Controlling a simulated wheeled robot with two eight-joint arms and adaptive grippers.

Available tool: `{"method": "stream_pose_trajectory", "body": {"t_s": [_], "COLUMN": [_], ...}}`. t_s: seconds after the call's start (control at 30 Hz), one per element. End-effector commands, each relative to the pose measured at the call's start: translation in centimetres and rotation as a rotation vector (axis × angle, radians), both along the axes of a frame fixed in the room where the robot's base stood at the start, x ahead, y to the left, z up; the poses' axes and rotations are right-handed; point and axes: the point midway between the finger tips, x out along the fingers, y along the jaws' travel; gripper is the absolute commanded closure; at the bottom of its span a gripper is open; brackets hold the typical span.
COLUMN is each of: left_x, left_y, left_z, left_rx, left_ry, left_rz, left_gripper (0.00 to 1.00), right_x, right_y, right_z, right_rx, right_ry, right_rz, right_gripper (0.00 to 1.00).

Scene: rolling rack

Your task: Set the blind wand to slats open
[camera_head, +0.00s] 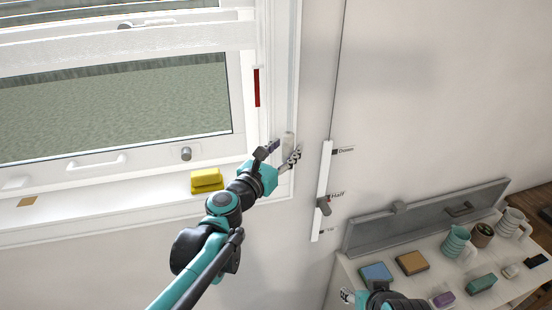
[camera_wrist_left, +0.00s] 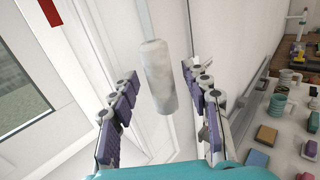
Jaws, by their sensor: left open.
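The blind wand (camera_wrist_left: 160,78) is a thin rod ending in a thick pale grey-white cylindrical grip. In the left wrist view it hangs nearly upright, between the two purple-padded fingers of my left gripper (camera_wrist_left: 161,95). Gaps show on both sides of the grip. In the head view the wand grip (camera_head: 289,141) is small and partly hidden by my left gripper (camera_head: 286,152), which is open beside the window frame. My right gripper (camera_head: 347,296) shows only in part at the bottom edge, and its jaw opening is unclear. The slats cannot be made out clearly.
A red strip (camera_head: 257,88) is on the window frame. A white slider track (camera_head: 322,185) with a grey knob (camera_head: 323,205) and labels is on the wall. A yellow block (camera_head: 206,180) sits on the sill. The shelf top (camera_head: 430,262) at lower right holds mugs and blocks.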

Motion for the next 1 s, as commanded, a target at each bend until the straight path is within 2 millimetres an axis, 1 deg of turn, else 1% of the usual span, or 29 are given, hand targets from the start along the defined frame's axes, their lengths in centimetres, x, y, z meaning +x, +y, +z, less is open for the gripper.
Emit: {"method": "stream_pose_trajectory", "body": {"t_s": [0.17, 0.3, 0.5, 0.7, 1.0], "left_x": [-2.7, -5.5, -8.5, -9.9, -10.1], "left_y": [1.5, 2.9, 4.4, 5.1, 5.2], "left_z": [0.0, -0.1, -0.1, -0.1, -0.1], "left_rx": [0.000, 0.000, 0.000, 0.000, 0.000], "left_ry": [0.000, 0.000, 0.001, 0.001, 0.001], "left_rz": [0.003, 0.003, 0.002, 0.000, 0.000], "left_gripper": [0.53, 0.53, 0.53, 0.53, 0.53], "right_x": [0.0, 0.0, 0.0, 0.0, 0.0], "right_y": [0.0, 0.0, 0.0, 0.0, 0.0], "right_z": [0.0, 0.0, 0.0, 0.0, 0.0], "right_rx": [0.000, 0.000, 0.000, 0.000, 0.000], "right_ry": [0.000, 0.000, 0.000, 0.000, 0.000], "right_rz": [0.000, 0.000, 0.000, 0.000, 0.000], "right_gripper": [0.53, 0.53, 0.53, 0.53, 0.53]}}
